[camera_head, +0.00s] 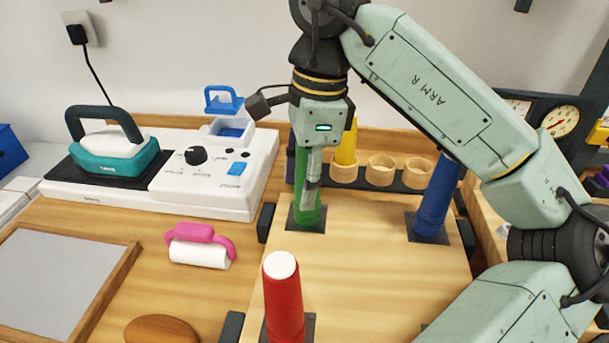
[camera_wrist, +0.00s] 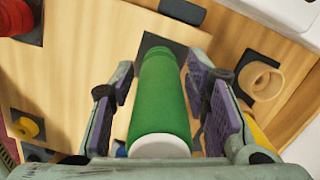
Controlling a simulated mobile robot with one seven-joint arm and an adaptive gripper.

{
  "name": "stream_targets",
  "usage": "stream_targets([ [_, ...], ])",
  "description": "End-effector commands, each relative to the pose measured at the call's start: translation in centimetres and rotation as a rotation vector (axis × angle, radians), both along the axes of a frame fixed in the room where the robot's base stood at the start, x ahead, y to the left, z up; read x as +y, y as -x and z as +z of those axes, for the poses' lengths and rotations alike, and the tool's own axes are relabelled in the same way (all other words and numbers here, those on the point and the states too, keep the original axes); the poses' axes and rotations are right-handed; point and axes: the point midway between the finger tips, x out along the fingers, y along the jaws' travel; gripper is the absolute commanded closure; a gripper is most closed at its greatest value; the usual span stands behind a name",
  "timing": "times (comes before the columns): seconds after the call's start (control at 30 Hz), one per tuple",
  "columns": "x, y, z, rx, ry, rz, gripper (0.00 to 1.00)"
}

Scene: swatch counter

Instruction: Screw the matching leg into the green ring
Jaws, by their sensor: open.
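The green leg (camera_head: 309,195) stands upright on the wooden board, its foot at a dark square plate (camera_head: 293,222). In the wrist view the green leg (camera_wrist: 162,95) shows its white end toward the camera. Its far end meets the dark plate; the green ring cannot be told apart from the leg there. My gripper (camera_head: 312,180) is above and around the leg. In the wrist view its purple pads (camera_wrist: 165,88) stand on both sides of the leg, with visible gaps, so it is open.
A red leg (camera_head: 283,300) and a blue leg (camera_head: 436,205) stand on the board (camera_head: 370,255). Behind is a rack with a yellow leg (camera_head: 346,147) and empty wooden cups (camera_head: 381,171). A white machine (camera_head: 220,180) and pink roller (camera_head: 200,245) lie to the left.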

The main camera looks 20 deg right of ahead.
Motion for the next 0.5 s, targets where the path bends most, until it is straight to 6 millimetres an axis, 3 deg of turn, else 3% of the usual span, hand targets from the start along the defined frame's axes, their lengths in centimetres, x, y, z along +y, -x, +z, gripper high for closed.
stream_targets([
  [0.17,-0.03,0.08,0.42,0.003,-0.001,0.167,0.57],
  [0.5,-0.12,0.3,0.39,0.002,-0.001,0.701,0.57],
])
